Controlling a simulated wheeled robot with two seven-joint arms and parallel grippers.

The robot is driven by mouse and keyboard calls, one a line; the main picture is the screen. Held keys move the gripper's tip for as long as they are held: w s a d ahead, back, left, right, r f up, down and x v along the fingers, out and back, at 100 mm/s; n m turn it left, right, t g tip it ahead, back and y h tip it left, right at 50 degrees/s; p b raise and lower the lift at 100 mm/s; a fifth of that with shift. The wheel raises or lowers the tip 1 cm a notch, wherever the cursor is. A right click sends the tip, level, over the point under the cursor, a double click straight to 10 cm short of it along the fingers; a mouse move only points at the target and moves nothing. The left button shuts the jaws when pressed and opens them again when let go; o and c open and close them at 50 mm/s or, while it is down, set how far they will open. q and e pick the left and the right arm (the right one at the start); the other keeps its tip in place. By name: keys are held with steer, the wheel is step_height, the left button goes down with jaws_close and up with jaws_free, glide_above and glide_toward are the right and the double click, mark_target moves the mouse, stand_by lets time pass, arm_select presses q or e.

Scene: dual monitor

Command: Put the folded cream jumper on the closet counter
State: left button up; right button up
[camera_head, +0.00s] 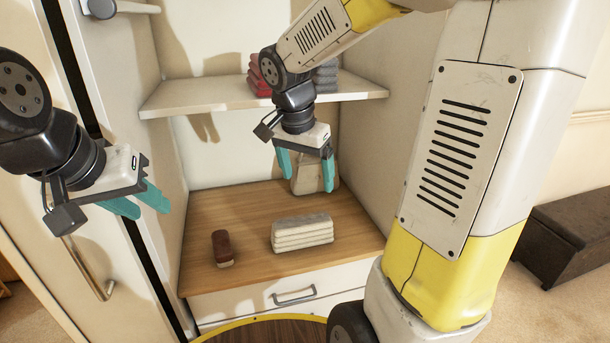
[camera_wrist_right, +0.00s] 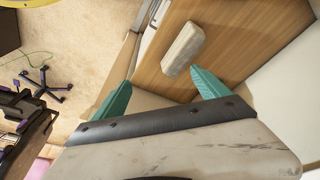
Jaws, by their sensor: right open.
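The folded cream jumper (camera_head: 302,233) lies flat, its folds stacked, on the wooden closet counter (camera_head: 255,205). It also shows in the right wrist view (camera_wrist_right: 183,49) as a pale block on the wood, just beyond the fingertips. My right gripper (camera_head: 306,168) is above the back of the counter, with its teal fingers apart and nothing between them. It is clear of the jumper. My left gripper (camera_head: 140,203) is to the left, in front of the closet's left side. Its teal fingers are a little apart and empty.
A small dark brown item (camera_head: 222,248) stands left of the jumper. A beige item (camera_head: 316,176) is partly hidden behind my right gripper. A white shelf (camera_head: 200,98) above holds red (camera_head: 259,76) and grey (camera_head: 326,76) folded clothes. A drawer (camera_head: 295,292) is below the counter.

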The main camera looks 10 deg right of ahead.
steer(key=s+r+n+t+y, duration=0.2)
steer(key=s+n, duration=0.2)
steer(key=s, duration=0.2)
steer(key=s+r+n+t+y, duration=0.2)
steer(key=s+r+n, duration=0.1)
steer(key=s+n, duration=0.2)
steer(key=shift+s+a+r+n, duration=0.3)
steer(key=shift+s+a+r, duration=0.05)
steer(key=shift+s, duration=0.4)
